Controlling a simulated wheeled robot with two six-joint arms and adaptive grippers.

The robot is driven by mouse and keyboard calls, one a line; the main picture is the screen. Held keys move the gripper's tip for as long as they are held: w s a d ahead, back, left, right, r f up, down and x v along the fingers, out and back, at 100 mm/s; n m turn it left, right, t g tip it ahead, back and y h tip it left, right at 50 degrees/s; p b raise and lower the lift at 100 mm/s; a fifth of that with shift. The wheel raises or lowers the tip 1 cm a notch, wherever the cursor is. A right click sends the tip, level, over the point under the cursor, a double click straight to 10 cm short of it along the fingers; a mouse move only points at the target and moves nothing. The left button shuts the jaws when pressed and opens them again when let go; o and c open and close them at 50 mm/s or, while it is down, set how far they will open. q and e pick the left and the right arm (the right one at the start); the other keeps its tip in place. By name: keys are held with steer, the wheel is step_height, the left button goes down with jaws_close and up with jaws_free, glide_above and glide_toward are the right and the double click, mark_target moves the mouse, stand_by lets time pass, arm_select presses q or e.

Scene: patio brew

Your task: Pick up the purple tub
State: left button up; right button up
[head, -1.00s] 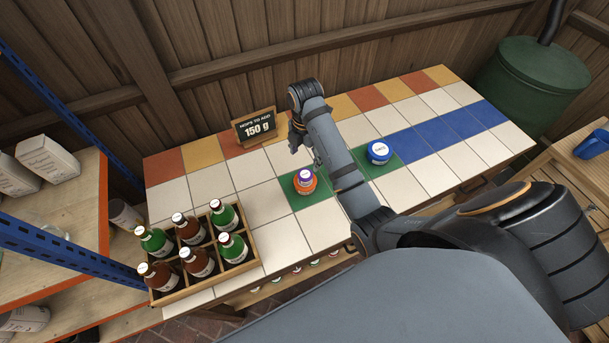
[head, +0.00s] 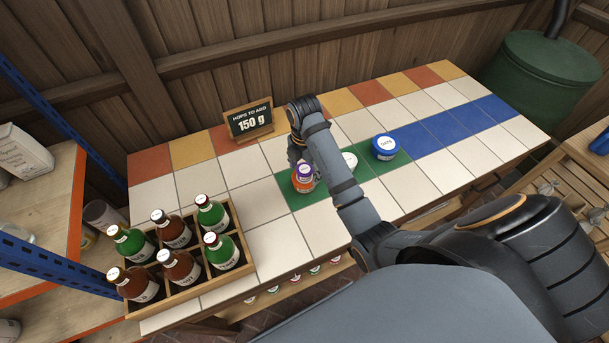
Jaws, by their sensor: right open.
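The purple tub (head: 304,169) is small, with a pale round label on its lid. It sits on top of an orange tub (head: 302,185) on the green tiles. My right gripper (head: 297,156) is open, pointing down just behind and to the left of the purple tub in the picture. The fingertips are small and partly hidden, so I cannot tell whether they touch the tub. My left gripper is not in view.
A white-lidded item (head: 350,159) shows just right of my forearm, partly hidden. A blue tub (head: 386,148) stands further right. A wooden crate (head: 190,292) of bottles is at front left. A "150 g" sign (head: 249,120) stands behind. White tiles (head: 252,203) left of the tubs are clear.

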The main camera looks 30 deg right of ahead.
steer(key=c, duration=1.3)
